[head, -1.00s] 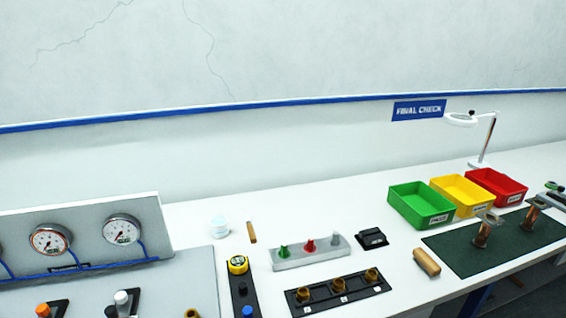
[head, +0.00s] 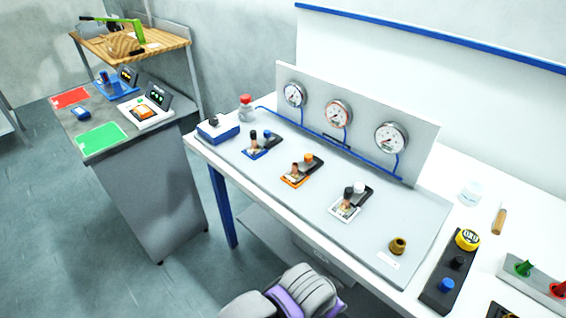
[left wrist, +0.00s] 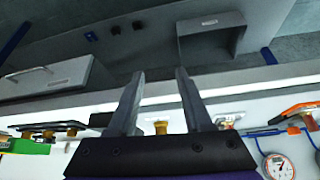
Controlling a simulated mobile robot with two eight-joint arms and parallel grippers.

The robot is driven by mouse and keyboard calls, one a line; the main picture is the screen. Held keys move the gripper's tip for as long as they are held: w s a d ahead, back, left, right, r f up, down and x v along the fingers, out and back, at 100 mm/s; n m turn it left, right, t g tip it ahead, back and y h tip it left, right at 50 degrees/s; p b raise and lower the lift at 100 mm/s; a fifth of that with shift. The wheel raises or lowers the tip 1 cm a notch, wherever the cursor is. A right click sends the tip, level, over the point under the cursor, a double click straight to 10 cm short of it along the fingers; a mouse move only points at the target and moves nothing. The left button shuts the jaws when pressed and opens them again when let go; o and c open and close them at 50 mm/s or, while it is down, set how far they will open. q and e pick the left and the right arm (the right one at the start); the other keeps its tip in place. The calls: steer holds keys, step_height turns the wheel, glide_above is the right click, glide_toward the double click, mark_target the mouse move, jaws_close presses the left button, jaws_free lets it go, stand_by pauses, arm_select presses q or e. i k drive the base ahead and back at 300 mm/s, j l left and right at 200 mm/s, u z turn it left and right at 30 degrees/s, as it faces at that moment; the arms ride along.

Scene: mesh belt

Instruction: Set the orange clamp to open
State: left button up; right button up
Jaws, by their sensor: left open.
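The orange clamp (head: 296,179) sits on the grey panel in the head view, between a blue clamp and a white clamp. It has an orange base plate and a dark lever with an orange knob (head: 309,158) toward the back right. Whether it is open or closed is too small to tell. It also shows at the right of the left wrist view (left wrist: 297,109), seen upside down. My left gripper (left wrist: 159,75) is open and empty, with a brass fitting (left wrist: 161,127) visible between its fingers, well to one side of the orange clamp. My right gripper is out of view.
The blue clamp (head: 256,151) and white clamp (head: 345,208) flank it. Pressure gauges (head: 338,113) stand on an upright board behind. A dark button box (head: 440,284) lies at the right. A grey side table (head: 93,157) with devices stands at the left.

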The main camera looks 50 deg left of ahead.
mark_target(309, 163)
steer(key=u, duration=1.6)
